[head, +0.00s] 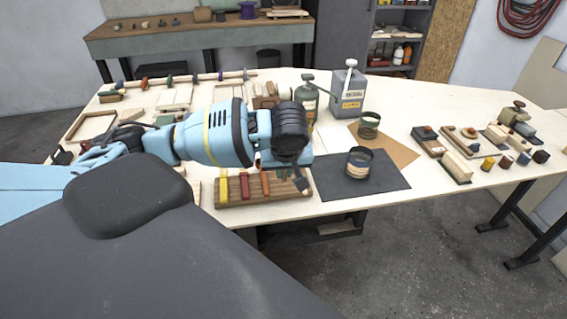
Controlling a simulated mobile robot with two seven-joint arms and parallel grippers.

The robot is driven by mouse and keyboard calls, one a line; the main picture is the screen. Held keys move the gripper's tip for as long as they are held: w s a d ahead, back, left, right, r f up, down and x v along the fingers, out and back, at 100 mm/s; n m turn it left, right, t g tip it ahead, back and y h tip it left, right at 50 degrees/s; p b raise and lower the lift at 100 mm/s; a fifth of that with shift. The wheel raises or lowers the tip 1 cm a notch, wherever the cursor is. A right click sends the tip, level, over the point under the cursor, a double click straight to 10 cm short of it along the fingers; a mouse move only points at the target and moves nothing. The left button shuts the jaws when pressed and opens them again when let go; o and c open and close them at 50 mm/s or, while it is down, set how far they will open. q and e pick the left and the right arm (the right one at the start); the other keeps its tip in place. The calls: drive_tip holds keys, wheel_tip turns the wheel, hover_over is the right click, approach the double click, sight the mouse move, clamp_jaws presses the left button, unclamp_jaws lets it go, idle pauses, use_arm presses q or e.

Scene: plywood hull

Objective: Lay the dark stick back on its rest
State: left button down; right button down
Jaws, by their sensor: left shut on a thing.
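The wooden rest (235,201) lies at the near edge of the plywood table, below my left gripper. A yellow stick (223,188), a red stick (245,185) and an orange stick (265,184) lie side by side on it. My left gripper (297,168) points down over the right end of the rest and is shut on the dark stick (301,183). Only a small dark part of that stick shows under the blue jaws. I cannot tell whether it touches the rest. My right gripper is not in view.
Small blocks stand at the right.

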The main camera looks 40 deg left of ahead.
use_arm(q)
drive_tip(key=shift+s+d+f, duration=0.2)
drive_tip(key=shift+f, duration=0.25)
drive_tip(key=shift+s+d+f, duration=0.15)
drive_tip(key=shift+d+f, duration=0.05)
drive_tip(key=shift+f, duration=0.3)
drive_tip(key=shift+s+d+f, duration=0.2)
drive_tip(key=shift+f, duration=0.25)
drive_tip(key=shift+s+d+f, duration=0.1)
drive_tip(key=shift+d+f, duration=0.05)
drive_tip(key=shift+f, duration=0.55)
idle(0.3)
idle(0.4)
drive_tip(key=c, duration=1.4)
unclamp_jaws()
drive_tip(key=shift+v, duration=3.9)
drive_tip(key=shift+f, duration=0.1)
